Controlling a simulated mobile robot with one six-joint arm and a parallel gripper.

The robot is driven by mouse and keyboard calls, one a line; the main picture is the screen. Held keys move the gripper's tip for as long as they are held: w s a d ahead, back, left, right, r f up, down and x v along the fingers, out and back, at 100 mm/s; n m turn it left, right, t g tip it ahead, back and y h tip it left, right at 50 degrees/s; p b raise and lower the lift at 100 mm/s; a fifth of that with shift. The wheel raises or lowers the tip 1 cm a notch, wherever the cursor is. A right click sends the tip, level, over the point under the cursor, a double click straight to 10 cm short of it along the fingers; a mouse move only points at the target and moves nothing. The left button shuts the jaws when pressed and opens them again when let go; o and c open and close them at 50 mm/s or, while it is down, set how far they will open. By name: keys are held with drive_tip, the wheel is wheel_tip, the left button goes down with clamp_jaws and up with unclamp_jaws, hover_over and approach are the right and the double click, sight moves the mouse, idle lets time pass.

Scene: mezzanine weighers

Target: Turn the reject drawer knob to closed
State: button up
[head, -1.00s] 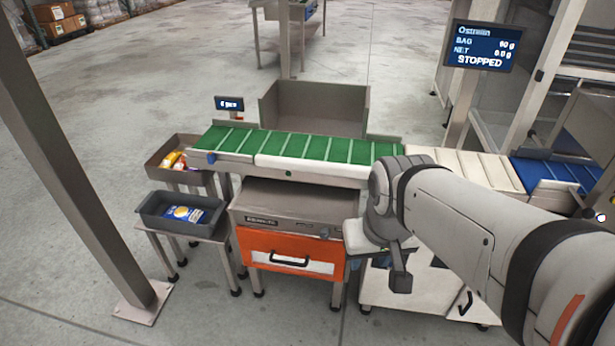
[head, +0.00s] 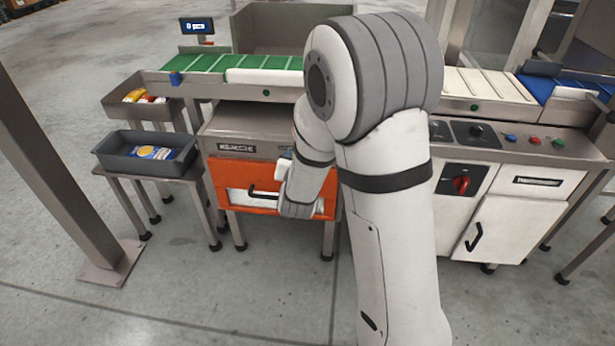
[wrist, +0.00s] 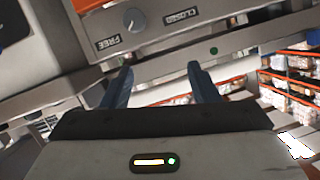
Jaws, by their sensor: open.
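The reject drawer knob (wrist: 135,19) is a small round grey knob on a grey panel, at the top of the wrist view. The picture there is upside down, with the label CLOSED on the right of the knob and FREE below it on the left. I cannot tell for sure which label its mark points to. My gripper (wrist: 158,72) is open and empty, with two blue fingers apart, short of the knob. The orange drawer front (head: 225,181) with a black handle shows in the head view. My arm hides the knob and the fingers there.
A dark tray (head: 112,160) with a blue packet stands left of the drawer cabinet, with another bin (head: 118,107) behind it. The green conveyor (head: 215,63) runs above. A red rotary switch (head: 461,184) is on the cabinet at right. A grey post (head: 60,160) stands at far left.

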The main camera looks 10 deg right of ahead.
wheel_tip(320, 180, down, 9)
drive_tip(key=d+m+t+h+b, duration=0.1)
drive_tip(key=t+h+b, duration=0.2)
drive_tip(key=b, duration=0.2)
drive_tip(key=b+x, duration=0.1)
drive_tip(key=x, duration=0.7)
drive_tip(key=shift+r, duration=0.25)
drive_tip(key=shift+w+d, duration=0.1)
drive_tip(key=shift+c, duration=0.4)
drive_tip(key=c, duration=0.9)
